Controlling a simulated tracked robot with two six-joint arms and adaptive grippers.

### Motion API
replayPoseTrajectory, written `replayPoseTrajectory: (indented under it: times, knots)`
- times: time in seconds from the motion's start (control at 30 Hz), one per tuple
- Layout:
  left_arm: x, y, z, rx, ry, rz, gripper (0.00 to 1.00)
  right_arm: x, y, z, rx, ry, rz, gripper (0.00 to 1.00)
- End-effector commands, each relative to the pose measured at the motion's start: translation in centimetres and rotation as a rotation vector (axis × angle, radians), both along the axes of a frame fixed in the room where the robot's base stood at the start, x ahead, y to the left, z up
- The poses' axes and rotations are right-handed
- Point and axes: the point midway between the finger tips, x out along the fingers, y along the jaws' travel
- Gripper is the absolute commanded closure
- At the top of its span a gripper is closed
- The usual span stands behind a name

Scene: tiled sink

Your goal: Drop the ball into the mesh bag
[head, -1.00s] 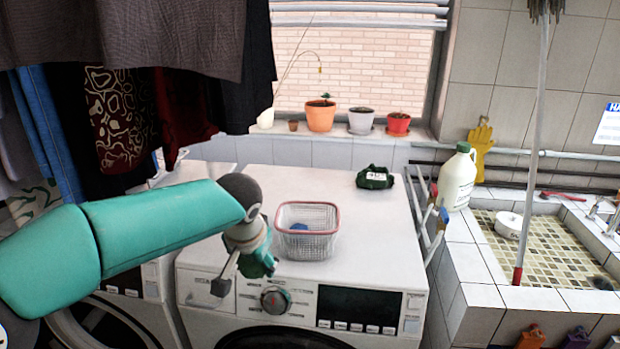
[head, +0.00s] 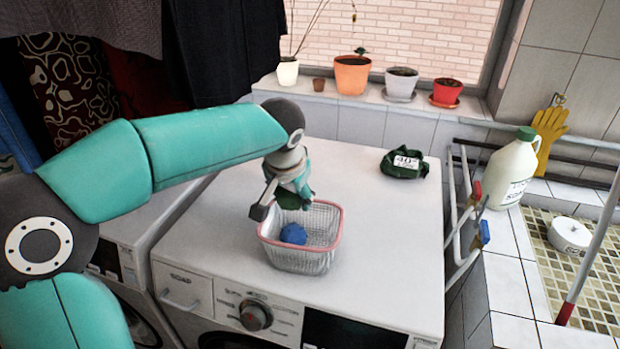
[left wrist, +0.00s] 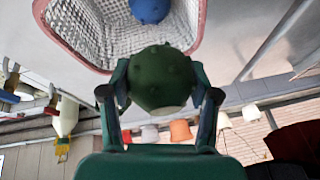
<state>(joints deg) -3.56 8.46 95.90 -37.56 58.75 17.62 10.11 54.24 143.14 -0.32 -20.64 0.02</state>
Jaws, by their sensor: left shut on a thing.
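My left gripper (head: 284,201) is shut on a dark green ball with small bumps (left wrist: 162,78). It holds the ball above the back left part of the white mesh container (head: 330,245), which has a pink rim and an open top and stands on the washing machine. A blue ball (head: 293,234) lies inside the container. In the left wrist view, the green ball sits between both fingers, the container's pink rim (left wrist: 62,45) is beyond it, and the blue ball (left wrist: 150,8) is at the top edge. My right gripper is not in view.
A dark green bundle with a white label (head: 404,163) lies at the back of the white machine top (head: 390,240). A white jug (head: 512,168) and a drying rack (head: 465,205) stand to the right. Potted plants (head: 352,75) line the sill. Clothes hang at the upper left.

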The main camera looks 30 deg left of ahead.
Motion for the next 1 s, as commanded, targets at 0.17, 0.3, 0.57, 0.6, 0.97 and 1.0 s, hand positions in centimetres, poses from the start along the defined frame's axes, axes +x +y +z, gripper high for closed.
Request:
replayPoseTrajectory:
  times: [0.17,0.3,0.57,0.6,0.97,1.0]
  knots:
    - [0.2,-0.3,-0.7,0.000,0.000,-0.008,0.74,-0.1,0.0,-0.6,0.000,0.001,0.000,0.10]
    - [0.4,-0.4,-2.1,0.000,0.001,-0.011,0.74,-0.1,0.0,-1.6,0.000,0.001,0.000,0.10]
    - [0.4,-0.5,-5.0,0.000,0.002,-0.010,0.74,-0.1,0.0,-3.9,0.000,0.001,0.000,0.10]
    - [0.4,-0.5,-5.4,0.000,0.002,-0.010,0.74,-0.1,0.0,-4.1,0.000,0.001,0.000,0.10]
    - [0.4,-0.5,-6.0,0.000,0.000,-0.010,0.74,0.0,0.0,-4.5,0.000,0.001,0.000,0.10]
    - [0.4,-0.5,-6.0,0.000,0.000,-0.010,0.74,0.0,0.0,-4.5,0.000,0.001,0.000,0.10]
